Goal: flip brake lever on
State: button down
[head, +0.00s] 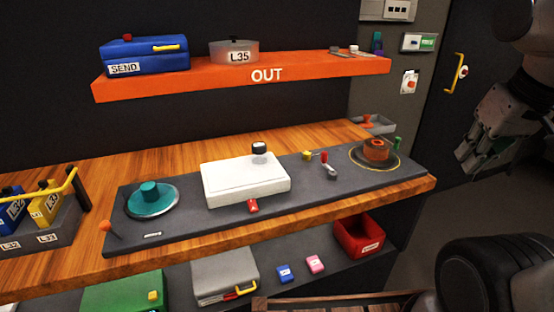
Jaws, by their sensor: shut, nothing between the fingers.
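A dark grey control panel (220,221) lies on the wooden counter. No label I can read names the brake lever. Several small handles show: an orange-tipped one (106,226) at the panel's left end, a small grey one (330,172) right of the white box, a red one (324,157) behind it, and a green one (397,144) at the right end. I cannot tell which is the brake lever. My gripper (466,163) is shut and empty at the right, in the air, apart from the panel.
The panel also carries a teal knob (150,193), a white box (245,181) and an orange knob (376,149). An orange shelf (200,82) hangs above the back. A bin with a yellow handle (40,195) stands left. Boxes fill the lower shelf.

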aim_at(106, 225)
jog(key=u, duration=1.65)
jog(key=i+u, duration=0.45)
jog(key=k, duration=0.05)
